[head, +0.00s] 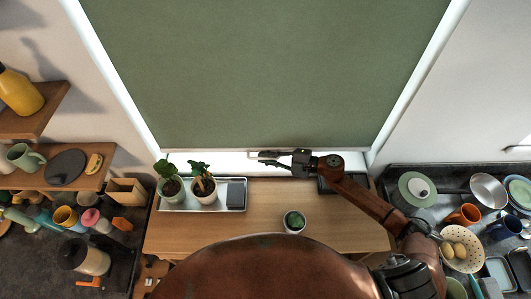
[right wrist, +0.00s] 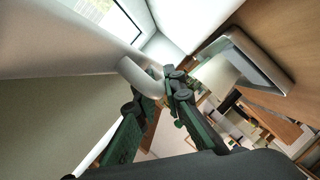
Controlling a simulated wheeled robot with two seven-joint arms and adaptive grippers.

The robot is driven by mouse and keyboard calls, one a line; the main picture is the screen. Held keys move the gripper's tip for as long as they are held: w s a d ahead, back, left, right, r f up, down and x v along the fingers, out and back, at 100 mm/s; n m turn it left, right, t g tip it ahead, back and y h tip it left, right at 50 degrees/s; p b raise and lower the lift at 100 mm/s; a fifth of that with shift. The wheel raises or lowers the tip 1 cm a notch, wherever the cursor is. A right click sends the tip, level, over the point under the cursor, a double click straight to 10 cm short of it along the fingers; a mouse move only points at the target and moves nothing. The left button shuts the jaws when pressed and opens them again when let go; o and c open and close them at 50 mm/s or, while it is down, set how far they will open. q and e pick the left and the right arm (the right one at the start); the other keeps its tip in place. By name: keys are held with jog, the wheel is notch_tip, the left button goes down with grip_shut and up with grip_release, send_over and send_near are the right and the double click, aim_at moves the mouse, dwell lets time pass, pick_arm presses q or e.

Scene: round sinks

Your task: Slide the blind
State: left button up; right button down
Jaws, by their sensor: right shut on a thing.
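The green blind (head: 265,75) hangs in the white window frame and covers most of the window in the head view. Its lower edge is just above the sill, with a bright strip below it. A pale handle (head: 251,153) sits at the middle of this edge. My right gripper (head: 270,158) is at the handle, shut on it. In the right wrist view, the pale curved handle (right wrist: 140,76) runs between the dark fingers of the gripper (right wrist: 163,90), which hide part of it. My left gripper is not in view.
A wooden table (head: 255,221) stands below the window. A tray (head: 218,208) with two potted plants is at its left, and a small potted plant (head: 294,221) is near its middle. Shelves with kitchenware (head: 60,180) are left; a crowded counter (head: 395,180) is right.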

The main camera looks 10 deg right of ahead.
jog(key=shift+f+b, duration=0.45)
jog(key=shift+f, duration=1)
jog(key=c, duration=2.3)
grip_release()
jog(key=shift+r, duration=0.1)
jog(key=v, duration=1.2)
